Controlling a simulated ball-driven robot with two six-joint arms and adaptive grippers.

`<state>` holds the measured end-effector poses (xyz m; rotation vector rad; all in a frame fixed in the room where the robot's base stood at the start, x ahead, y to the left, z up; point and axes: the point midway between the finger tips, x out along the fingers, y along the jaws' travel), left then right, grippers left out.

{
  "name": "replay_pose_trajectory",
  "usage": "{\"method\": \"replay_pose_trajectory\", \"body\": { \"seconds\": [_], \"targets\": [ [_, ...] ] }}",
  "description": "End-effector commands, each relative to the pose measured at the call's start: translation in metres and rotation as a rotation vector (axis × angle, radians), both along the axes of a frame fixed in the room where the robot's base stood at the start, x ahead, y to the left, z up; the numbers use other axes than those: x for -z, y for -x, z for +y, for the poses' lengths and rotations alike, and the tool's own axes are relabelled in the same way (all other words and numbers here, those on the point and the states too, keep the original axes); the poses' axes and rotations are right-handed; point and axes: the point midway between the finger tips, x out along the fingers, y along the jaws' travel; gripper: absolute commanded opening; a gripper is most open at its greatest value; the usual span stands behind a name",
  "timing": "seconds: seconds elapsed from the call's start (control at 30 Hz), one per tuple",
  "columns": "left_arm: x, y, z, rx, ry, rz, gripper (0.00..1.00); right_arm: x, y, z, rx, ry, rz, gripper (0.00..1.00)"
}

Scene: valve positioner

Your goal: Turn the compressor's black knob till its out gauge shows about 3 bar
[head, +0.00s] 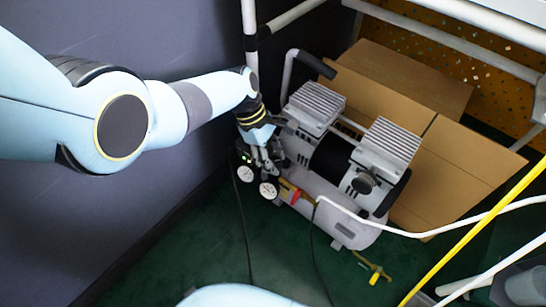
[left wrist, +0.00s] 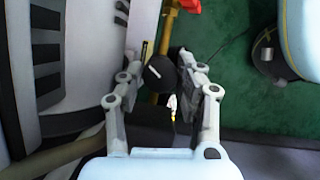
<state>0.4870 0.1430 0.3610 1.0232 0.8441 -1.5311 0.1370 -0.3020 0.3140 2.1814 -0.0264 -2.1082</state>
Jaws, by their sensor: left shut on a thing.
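The compressor (head: 335,150) stands on the green floor, with two grey finned heads over a silver tank. Two small round white gauges (head: 245,174) (head: 268,190) sit at its left end; their needles are too small to read, and I cannot tell which is the out gauge. My left gripper (head: 262,158) reaches down just above the gauges. In the left wrist view its fingers (left wrist: 159,68) are on either side of the black knob (left wrist: 159,74) and shut on it. In the head view the knob is hidden by the gripper. My right gripper is not in view.
A red-handled fitting (head: 295,197) is close to the gauges. A cardboard box (head: 460,165) stands behind the compressor. A white hose (head: 400,233) and a yellow pole (head: 480,230) cross at the right. A dark wall (head: 150,210) is at the left. Green floor lies in front.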

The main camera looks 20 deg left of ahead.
Motion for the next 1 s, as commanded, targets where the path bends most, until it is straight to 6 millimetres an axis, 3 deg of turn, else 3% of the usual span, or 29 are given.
{"method": "replay_pose_trajectory", "body": {
  "seconds": [0.17, 0.2, 0.27, 0.67, 0.87, 1.0],
  "targets": [
    [0.001, 0.001, 0.000, -0.001, 0.000, 0.001, 0.03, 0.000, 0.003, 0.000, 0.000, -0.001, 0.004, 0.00],
    [0.001, 0.001, 0.000, -0.001, 0.000, 0.001, 0.38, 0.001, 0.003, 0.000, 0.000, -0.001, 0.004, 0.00],
    [0.001, 0.001, 0.000, -0.001, 0.000, 0.001, 0.45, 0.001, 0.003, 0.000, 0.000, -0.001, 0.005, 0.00],
    [-0.006, -0.001, 0.003, -0.003, 0.000, -0.001, 0.45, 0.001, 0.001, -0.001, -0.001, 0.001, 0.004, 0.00],
    [-0.029, -0.002, 0.012, -0.002, -0.002, -0.003, 0.45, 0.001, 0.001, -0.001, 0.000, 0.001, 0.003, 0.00],
    [-0.056, -0.005, 0.024, -0.002, -0.002, -0.004, 0.45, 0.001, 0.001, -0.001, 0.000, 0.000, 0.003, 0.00]
  ]
}}
